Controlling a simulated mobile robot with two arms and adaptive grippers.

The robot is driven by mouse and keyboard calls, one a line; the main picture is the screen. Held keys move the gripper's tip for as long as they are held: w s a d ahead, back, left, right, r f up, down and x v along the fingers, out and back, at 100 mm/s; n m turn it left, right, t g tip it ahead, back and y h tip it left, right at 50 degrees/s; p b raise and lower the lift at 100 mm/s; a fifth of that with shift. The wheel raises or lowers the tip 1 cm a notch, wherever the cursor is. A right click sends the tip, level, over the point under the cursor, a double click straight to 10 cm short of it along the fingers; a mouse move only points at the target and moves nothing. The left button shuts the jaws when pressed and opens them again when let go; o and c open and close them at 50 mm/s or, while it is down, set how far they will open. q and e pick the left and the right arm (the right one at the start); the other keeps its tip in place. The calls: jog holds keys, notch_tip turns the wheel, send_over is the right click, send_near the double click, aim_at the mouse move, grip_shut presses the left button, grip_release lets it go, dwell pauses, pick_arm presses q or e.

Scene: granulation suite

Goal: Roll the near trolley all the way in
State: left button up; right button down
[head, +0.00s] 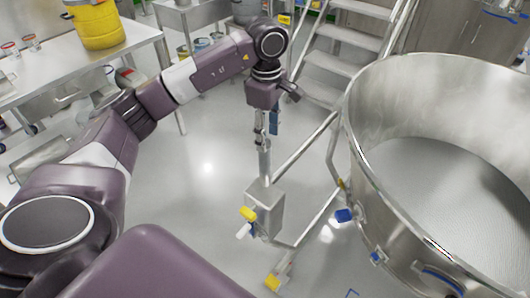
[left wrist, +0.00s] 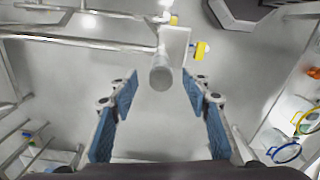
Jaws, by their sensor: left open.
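The near trolley carries a large round steel bowl (head: 375,155) with a grey mesh-like surface inside, at the right of the head view. Its tube frame (head: 305,147) reaches left to a grey box (head: 265,208) with a yellow knob (head: 248,213) and an upright post (head: 264,160). My left gripper (head: 267,128) is above the post, pointing down. In the left wrist view its blue-padded fingers (left wrist: 160,92) are wide apart, and the post's round end (left wrist: 160,78) shows between and just beyond their tips, touching neither. My right gripper is out of view.
Metal steps (head: 335,65) stand behind the bowl. A steel table (head: 130,42) with a yellow drum (head: 95,22) is at the upper left. The pale floor (head: 205,190) left of the post is clear. Blue and yellow rings (left wrist: 287,150) show at the wrist view's right edge.

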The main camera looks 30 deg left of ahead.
aim_at(266, 154)
pick_arm(q)
jog(key=shift+s+a+f, duration=0.1)
jog(key=shift+a, duration=0.25)
notch_tip(266, 154, down, 6)
jog(key=shift+f+p, duration=0.1)
jog(key=shift+p, duration=0.85)
jog(key=shift+d+f, duration=0.1)
jog(key=shift+f, duration=0.55)
grip_shut()
